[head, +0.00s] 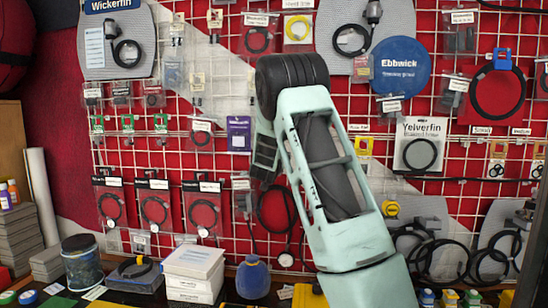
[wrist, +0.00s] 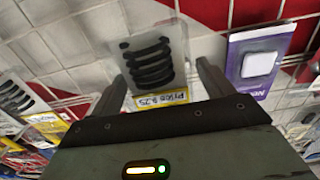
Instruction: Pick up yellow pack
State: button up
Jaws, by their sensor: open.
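My gripper (wrist: 160,72) is open in the wrist view, its two dark fingers apart. A clear hanging pack with black coils (wrist: 153,64) and a yellow price strip (wrist: 161,99) shows beyond and between the fingers, with nothing gripped. I cannot tell whether the fingers overlap it in depth. Another yellow-marked pack (wrist: 46,124) hangs at the left of the wrist view. In the head view, yellow packs hang at the top (head: 297,29) and right of my arm (head: 364,146). Which one is the task's yellow pack is unclear. My arm hides the wall area behind it.
A purple pack (wrist: 258,62) hangs close to the right finger; it also shows in the head view (head: 238,133). Many packs and hoses crowd the white wire grid on the red wall. Boxes (head: 194,262) and a dark jar (head: 82,262) stand below.

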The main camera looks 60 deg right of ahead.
jog(key=c, duration=1.1)
jog(key=shift+r, duration=0.1)
